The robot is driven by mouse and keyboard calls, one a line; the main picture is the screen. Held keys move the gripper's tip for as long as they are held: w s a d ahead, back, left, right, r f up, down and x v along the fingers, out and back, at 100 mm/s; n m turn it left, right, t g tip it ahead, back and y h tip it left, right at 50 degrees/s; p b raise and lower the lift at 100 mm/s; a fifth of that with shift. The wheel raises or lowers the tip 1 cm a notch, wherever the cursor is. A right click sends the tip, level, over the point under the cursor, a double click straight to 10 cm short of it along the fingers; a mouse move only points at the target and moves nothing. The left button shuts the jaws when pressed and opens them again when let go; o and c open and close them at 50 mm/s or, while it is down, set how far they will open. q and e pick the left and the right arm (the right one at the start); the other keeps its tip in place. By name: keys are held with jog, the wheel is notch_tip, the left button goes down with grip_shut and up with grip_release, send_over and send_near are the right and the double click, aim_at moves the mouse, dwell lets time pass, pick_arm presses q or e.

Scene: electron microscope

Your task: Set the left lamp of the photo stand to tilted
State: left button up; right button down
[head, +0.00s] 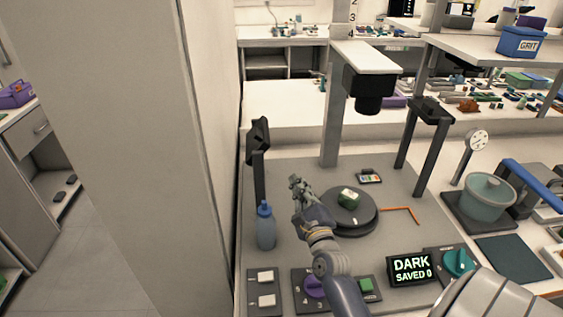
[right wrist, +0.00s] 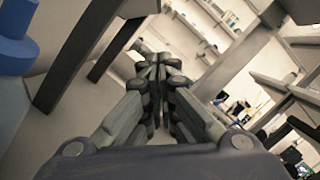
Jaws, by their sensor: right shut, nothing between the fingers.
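The photo stand has a grey base (head: 300,170), an upright column (head: 333,120) and a dark camera (head: 368,92) on top. Its left lamp (head: 258,138) is a dark head on a dark post; the head looks steeply angled. The right lamp (head: 431,111) sits on two dark legs, its head lying flatter. My right gripper (head: 297,184) is shut and empty, to the right of the left lamp's post and below its head in the picture, apart from it. Its closed fingers also show in the right wrist view (right wrist: 158,75). My left gripper is not in view.
A blue bottle (head: 266,228) stands beside the left lamp's post. A display (head: 411,269) reads DARK, SAVED 0. A grey wall (head: 130,130) bounds the left.

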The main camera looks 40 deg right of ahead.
pick_arm(q)
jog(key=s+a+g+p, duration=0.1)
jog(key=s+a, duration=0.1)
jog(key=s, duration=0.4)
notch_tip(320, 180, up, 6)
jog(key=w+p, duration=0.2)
jog(key=p, duration=0.2)
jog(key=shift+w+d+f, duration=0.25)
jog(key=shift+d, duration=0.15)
pick_arm(e)
jog(key=w+r+n, duration=0.1)
jog(key=w+r, duration=0.5)
jog(key=w, duration=0.4)
jog(key=shift+w+d+n+y, duration=0.25)
jog(key=shift+n+y, duration=0.05)
jog(key=shift+r, duration=0.1)
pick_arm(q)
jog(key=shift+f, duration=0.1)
